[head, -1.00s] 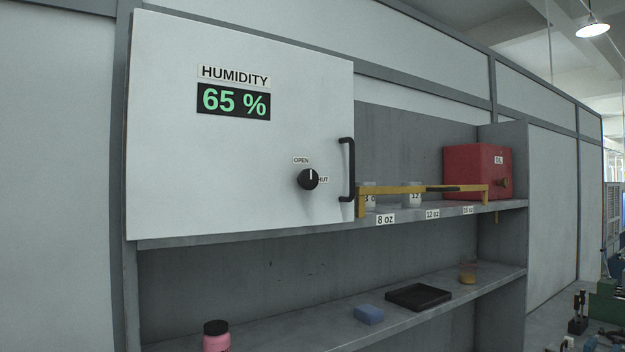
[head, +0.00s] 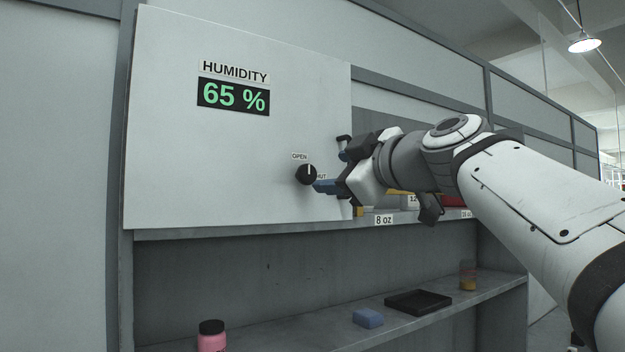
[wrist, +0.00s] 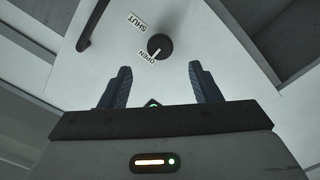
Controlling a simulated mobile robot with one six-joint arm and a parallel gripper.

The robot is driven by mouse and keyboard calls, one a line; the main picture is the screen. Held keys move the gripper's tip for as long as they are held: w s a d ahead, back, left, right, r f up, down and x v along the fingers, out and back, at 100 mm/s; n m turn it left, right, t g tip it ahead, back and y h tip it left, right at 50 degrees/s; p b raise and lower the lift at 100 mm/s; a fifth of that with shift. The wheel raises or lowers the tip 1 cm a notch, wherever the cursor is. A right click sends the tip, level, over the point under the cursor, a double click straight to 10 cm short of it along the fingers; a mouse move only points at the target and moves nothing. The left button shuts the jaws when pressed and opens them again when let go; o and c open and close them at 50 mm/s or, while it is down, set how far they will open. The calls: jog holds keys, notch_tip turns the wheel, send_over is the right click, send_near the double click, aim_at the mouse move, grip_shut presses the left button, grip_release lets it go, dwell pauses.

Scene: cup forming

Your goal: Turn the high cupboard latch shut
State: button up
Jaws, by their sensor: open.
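The latch is a round black knob (head: 306,174) on the white cupboard door (head: 220,165). Its white mark points up, towards the OPEN label (head: 300,156). The SHUT label (head: 321,177) is partly hidden by my gripper. My gripper (head: 325,186) is just right of the knob and apart from it. In the wrist view the knob (wrist: 160,46) lies ahead of and roughly between the open, empty fingers of my gripper (wrist: 160,80). There its mark points to OPEN, and the SHUT label is fully readable.
The black door handle (wrist: 92,25) is close by; my arm hides most of it in the head view. A shelf with an 8 oz label (head: 384,220) runs right of the door. Below are a pink jar (head: 212,338), blue block (head: 368,318) and black tray (head: 417,302).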

aim_at(308, 174)
jog(key=p+x, duration=0.3)
jog(key=x, duration=0.3)
jog(key=shift+w+a+r, duration=0.1)
jog(key=shift+w+a, duration=0.3)
jog(key=shift+w, duration=0.1)
